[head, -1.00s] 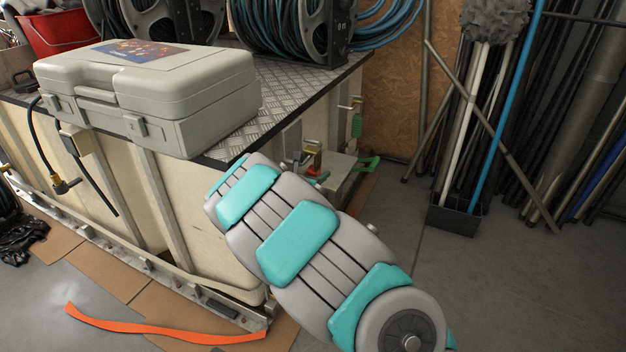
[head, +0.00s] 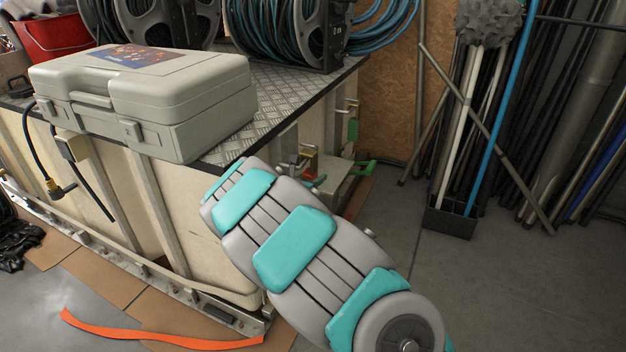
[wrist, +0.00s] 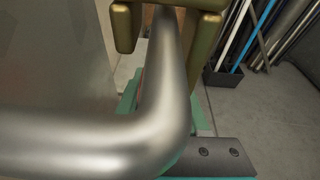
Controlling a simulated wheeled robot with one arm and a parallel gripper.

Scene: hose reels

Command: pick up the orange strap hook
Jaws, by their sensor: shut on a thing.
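The orange strap (head: 160,332) lies loose on the floor and cardboard at the lower left of the head view. No hook on it can be made out there. In the wrist view, a thick, bent silver metal rod (wrist: 110,140) fills the near foreground and runs up between two brass-coloured jaws. I take these jaws for my gripper (wrist: 164,50), shut on the rod. I cannot tell whether the rod is the strap's hook. In the head view my grey and teal arm reaches toward the cart's corner and hides most of its end.
The cart (head: 190,215) carries a grey case (head: 145,100) and hose reels (head: 290,30). Brass and green fittings (head: 362,168) jut from its right side. Poles stand in a dark holder (head: 450,218) at the right. Grey floor between cart and poles is free.

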